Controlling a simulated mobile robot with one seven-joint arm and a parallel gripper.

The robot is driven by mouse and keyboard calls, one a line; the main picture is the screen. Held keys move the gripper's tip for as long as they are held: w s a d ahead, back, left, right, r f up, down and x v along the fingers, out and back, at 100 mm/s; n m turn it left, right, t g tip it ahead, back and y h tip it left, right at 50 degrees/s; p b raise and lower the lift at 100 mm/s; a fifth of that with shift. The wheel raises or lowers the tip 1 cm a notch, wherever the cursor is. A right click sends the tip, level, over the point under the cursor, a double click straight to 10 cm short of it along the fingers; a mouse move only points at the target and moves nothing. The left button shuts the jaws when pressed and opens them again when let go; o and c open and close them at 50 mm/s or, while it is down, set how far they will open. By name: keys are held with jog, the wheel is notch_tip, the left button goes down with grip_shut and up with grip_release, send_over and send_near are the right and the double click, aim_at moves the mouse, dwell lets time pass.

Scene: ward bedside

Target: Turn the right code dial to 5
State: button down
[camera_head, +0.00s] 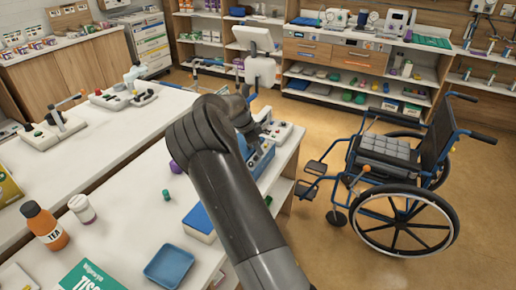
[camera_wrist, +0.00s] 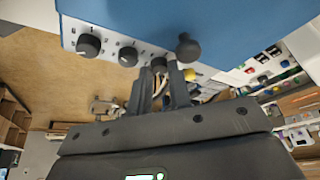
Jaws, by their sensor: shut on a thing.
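A blue box (camera_wrist: 235,32) with a pale front panel (camera_wrist: 108,46) fills the top of the wrist view. It also shows partly in the head view (camera_head: 262,160), behind my arm. Black round dials sit in a row on the panel: one at the left (camera_wrist: 88,45), one in the middle (camera_wrist: 128,57), and one at the right end of the row (camera_wrist: 159,63). My gripper (camera_wrist: 161,70) has its two fingers closed around the right-end dial. The fingers partly hide this dial, and its setting cannot be read. In the head view my gripper is hidden by my arm.
A black ball knob (camera_wrist: 188,46) stands out from the box close beside my fingers, with a yellow part (camera_wrist: 191,75) nearby. On the white table are a blue tray (camera_head: 169,266), a blue-topped block (camera_head: 199,222) and an orange bottle (camera_head: 45,226). A wheelchair (camera_head: 395,175) stands at the right.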

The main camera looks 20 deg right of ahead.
jog(key=m+g, duration=0.1)
jog(key=m, duration=0.3)
jog(key=m+g, duration=0.1)
jog(key=m, duration=0.1)
jog(key=shift+w+f+g+y, duration=0.1)
jog(key=shift+w+g+y, duration=0.2)
jog(key=shift+y, duration=0.1)
jog(key=m, duration=0.2)
jog(key=m+g+y, duration=0.1)
jog(key=m, duration=0.2)
jog(key=shift+w+d, duration=0.15)
jog(key=shift+d, duration=0.05)
jog(key=shift+m+y, duration=0.3)
jog(key=shift+m, duration=0.1)
jog(key=c, duration=1.6)
grip_release()
jog(key=v, duration=1)
jog(key=shift+w+r, duration=0.25)
jog(key=shift+r, duration=0.1)
